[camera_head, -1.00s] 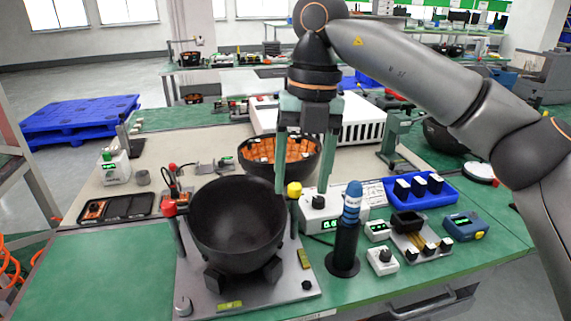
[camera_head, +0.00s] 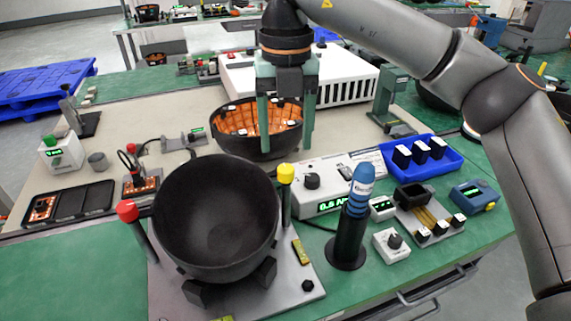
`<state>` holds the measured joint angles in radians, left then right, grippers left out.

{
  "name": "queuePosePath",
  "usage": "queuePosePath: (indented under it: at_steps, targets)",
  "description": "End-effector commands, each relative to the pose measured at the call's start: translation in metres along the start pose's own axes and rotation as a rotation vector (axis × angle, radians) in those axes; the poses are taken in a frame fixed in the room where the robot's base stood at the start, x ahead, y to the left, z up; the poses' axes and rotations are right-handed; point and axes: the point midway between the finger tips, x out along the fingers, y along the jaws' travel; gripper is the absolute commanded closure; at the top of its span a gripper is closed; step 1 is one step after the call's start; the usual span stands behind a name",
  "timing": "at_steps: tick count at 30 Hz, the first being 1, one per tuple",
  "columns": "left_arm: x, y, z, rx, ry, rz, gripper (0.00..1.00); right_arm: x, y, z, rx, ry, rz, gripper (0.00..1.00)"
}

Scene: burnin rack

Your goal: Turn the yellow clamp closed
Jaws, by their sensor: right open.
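The yellow clamp (camera_head: 286,173) is a yellow knob on a dark post at the right rim of a large black bowl (camera_head: 216,215). The bowl sits tilted on a grey metal plate (camera_head: 300,286). A red clamp (camera_head: 127,210) stands on a similar post at the bowl's left. My right gripper (camera_head: 286,145) points down with its two green fingers apart, open and empty. It appears above and behind the yellow clamp, with the fingers either side of the clamp's line in the picture. I see no contact. My left gripper is not in view.
A blue-handled tool stands upright in a black holder (camera_head: 346,240) right of the plate. Behind are a grey box with a dial and green display (camera_head: 320,182) and an orange-lined bowl (camera_head: 230,125). A blue tray (camera_head: 445,162) lies right. The green table front-left is clear (camera_head: 75,270).

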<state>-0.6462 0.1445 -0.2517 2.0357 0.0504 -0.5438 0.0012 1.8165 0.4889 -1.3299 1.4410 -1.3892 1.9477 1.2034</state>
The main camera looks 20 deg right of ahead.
Motion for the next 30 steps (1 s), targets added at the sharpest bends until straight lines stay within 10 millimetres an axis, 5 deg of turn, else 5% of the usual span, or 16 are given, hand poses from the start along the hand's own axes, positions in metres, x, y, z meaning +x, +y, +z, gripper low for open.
queuePosePath:
  at_steps: [9, 21, 30]
  targets:
    - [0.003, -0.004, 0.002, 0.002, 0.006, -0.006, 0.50, 0.049, 0.000, 0.000, 0.000, 0.002, 0.000, 0.33]
    - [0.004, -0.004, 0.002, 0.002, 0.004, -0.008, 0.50, 0.056, 0.000, 0.000, 0.000, 0.000, 0.001, 0.33]
    - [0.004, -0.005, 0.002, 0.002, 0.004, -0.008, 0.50, 0.055, 0.000, 0.000, -0.001, 0.000, 0.001, 0.67]
